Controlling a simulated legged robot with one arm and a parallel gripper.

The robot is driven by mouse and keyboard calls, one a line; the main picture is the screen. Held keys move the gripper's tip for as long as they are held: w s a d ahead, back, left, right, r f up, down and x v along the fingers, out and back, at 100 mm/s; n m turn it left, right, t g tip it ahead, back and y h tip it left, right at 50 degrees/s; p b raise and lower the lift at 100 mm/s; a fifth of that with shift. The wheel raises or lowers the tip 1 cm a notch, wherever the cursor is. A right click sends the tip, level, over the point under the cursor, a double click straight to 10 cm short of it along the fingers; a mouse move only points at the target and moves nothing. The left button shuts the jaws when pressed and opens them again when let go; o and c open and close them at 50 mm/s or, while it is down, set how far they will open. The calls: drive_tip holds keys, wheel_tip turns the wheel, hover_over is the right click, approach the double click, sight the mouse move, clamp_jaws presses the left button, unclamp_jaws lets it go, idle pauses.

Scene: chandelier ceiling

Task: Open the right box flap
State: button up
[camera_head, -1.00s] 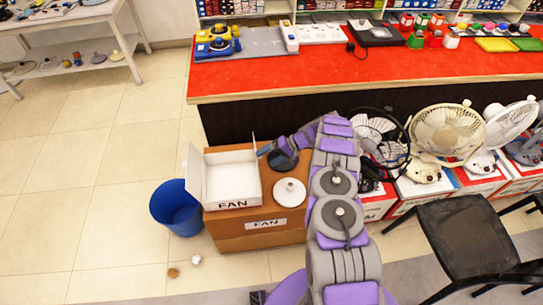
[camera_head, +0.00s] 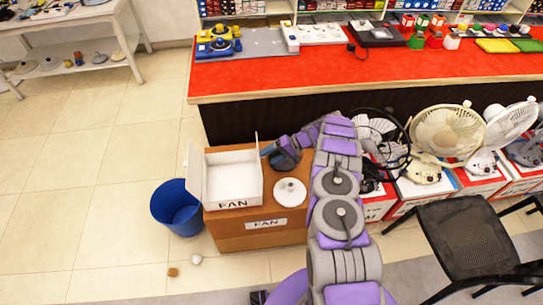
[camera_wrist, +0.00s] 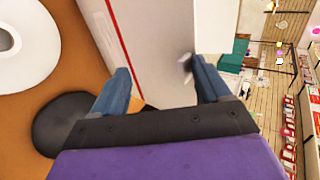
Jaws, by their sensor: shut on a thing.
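The white box (camera_head: 233,178), marked FAN on its front, sits on a brown box (camera_head: 245,235). Its left flap (camera_head: 195,175) stands up and leans outward at the left. The right flap (camera_head: 259,165) stands about upright at the box's right edge. My gripper (camera_head: 266,150) comes in from the right at this flap's far upper part. In the wrist view, the blue fingers of my gripper (camera_wrist: 163,80) sit on either side of the white panel (camera_wrist: 150,40), shut on it. The fingertip contact is partly hidden by the panel.
A white round lid-like object (camera_head: 290,191) lies on the brown box, right of the white box. A blue bin (camera_head: 176,208) stands to the left. The red counter (camera_head: 370,65) is behind; fans (camera_head: 447,130) and a black chair (camera_head: 470,235) are right. The left floor is mostly clear.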

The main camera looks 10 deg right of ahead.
drive_tip(key=shift+s+d+f, duration=0.3)
drive_tip(key=shift+d+f, duration=0.15)
drive_tip(key=shift+d, duration=0.1)
drive_tip(key=shift+c, duration=0.9)
drive_tip(key=shift+d+r, duration=0.1)
drive_tip(key=shift+r, duration=0.2)
drive_tip(key=shift+c, duration=0.8)
drive_tip(key=p+v, duration=0.3)
drive_tip(key=v, duration=1.4)
drive_tip(key=shift+w+d+r, duration=0.2)
drive_tip(key=shift+w+d, duration=0.05)
drive_tip(key=shift+d, duration=0.15)
